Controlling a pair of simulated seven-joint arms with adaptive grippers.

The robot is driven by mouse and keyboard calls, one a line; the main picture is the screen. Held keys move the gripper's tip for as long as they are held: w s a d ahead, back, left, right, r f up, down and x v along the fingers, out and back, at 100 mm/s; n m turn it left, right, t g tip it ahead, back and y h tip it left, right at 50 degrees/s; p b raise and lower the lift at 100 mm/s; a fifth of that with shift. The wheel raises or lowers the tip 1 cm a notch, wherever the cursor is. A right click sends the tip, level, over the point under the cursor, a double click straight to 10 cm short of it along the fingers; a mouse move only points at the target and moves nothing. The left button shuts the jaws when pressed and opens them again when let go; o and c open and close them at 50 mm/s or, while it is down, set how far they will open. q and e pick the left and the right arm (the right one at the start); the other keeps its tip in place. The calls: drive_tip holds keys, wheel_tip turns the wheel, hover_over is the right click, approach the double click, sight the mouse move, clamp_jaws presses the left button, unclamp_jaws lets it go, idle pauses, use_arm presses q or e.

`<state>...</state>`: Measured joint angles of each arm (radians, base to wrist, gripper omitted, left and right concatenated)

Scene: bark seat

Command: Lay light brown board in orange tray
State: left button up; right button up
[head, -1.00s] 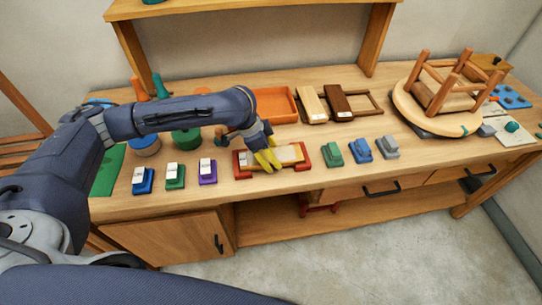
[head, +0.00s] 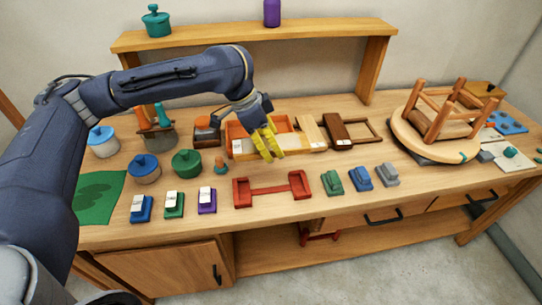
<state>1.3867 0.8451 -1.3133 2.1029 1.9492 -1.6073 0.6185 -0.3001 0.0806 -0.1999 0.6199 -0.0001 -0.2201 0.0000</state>
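The orange tray (head: 284,124) lies on the bench below the shelf. My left gripper (head: 269,148) is at the tray's front side, its yellow fingers shut on a light brown board (head: 294,146) with a white label at its left end. The board runs left to right across the front of the tray and appears to be held over or at its front edge. I cannot tell whether it touches the tray. The fingers hide its middle. My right gripper is not in view.
A dark brown board (head: 335,129) lies further right. The empty red holder (head: 272,189) is in front, with several small coloured blocks to either side.

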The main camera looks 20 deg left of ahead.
sight(278, 135)
use_arm(q)
drive_tip(key=shift+r, duration=0.95)
drive_tip(key=shift+s+d+f, duration=0.15)
drive_tip(key=shift+s+d, duration=0.05)
drive_tip(key=shift+d, duration=0.05)
drive_tip(key=shift+n, duration=0.5)
drive_tip(key=w, duration=0.1)
drive_tip(key=w+f, duration=0.2)
drive_tip(key=w, duration=0.1)
drive_tip(key=shift+w+d+f, duration=0.1)
drive_tip(key=shift+d+f, duration=0.05)
drive_tip(key=shift+d, duration=0.25)
drive_tip(key=shift+t, duration=0.3)
drive_tip(key=w+a+f, duration=0.3)
drive_tip(key=w+a, duration=0.1)
drive_tip(key=w, duration=0.2)
drive_tip(key=w+a+f, duration=0.3)
drive_tip(key=w+a, duration=0.1)
drive_tip(key=w, duration=0.2)
drive_tip(key=w+a+f, duration=0.4)
drive_tip(key=w, duration=0.2)
drive_tip(key=shift+w+a, duration=0.1)
drive_tip(key=shift+w, duration=0.1)
drive_tip(key=shift+w+a, duration=0.1)
drive_tip(key=shift+a, duration=0.15)
drive_tip(key=shift+m, duration=0.4)
drive_tip(key=shift+f, duration=0.15)
